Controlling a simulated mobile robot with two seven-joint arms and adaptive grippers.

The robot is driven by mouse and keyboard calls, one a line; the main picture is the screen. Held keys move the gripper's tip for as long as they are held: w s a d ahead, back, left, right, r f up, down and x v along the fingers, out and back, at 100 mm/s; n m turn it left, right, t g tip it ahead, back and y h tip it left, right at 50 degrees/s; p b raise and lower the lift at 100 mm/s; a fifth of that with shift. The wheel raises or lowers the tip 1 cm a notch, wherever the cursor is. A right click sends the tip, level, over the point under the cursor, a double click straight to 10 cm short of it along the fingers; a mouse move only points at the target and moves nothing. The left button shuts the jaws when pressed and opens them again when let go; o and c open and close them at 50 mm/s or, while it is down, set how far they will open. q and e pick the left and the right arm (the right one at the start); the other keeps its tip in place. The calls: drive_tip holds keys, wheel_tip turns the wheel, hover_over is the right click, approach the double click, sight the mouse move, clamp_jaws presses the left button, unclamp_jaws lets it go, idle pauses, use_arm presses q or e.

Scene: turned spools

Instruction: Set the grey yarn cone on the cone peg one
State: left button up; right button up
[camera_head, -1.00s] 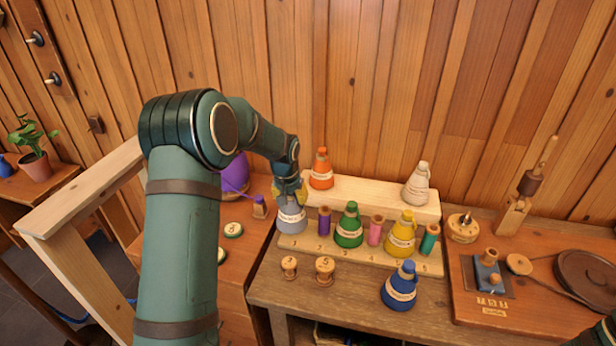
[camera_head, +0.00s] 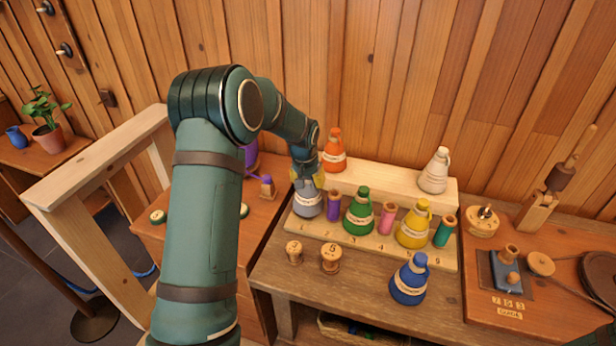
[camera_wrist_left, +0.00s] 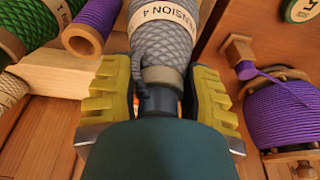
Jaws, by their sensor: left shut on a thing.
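The grey yarn cone (camera_head: 308,203) is upright at the left end of the light wooden peg rack (camera_head: 345,240), beside a purple spool (camera_head: 333,205). My left gripper (camera_head: 308,178) is shut on its narrow top from above. In the left wrist view the yellow fingers (camera_wrist_left: 160,75) flank the top of the grey cone (camera_wrist_left: 165,45), which has a "TENSION 4" label. Cone peg one is hidden; I cannot tell whether the cone rests on the rack or hangs just above it. My right gripper is not in view.
On the rack stand a green cone (camera_head: 359,214), a pink spool (camera_head: 387,218), a yellow cone (camera_head: 413,228) and a teal spool (camera_head: 445,231). Orange (camera_head: 334,152) and white (camera_head: 434,172) cones stand behind. A blue cone (camera_head: 409,281) and two wooden spools (camera_head: 330,259) stand in front.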

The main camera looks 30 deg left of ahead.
sight(305, 196)
use_arm(q)
drive_tip(key=shift+w+f+b, duration=0.1)
drive_tip(key=shift+f+b, duration=0.2)
drive_tip(key=shift+f, duration=0.45)
drive_tip(key=shift+f+b, duration=0.45)
drive_tip(key=shift+f, duration=0.1)
idle(1.1)
drive_tip(key=o, duration=0.9)
drive_tip(key=shift+p+v, duration=3.25)
drive_tip(key=shift+v, duration=2.3)
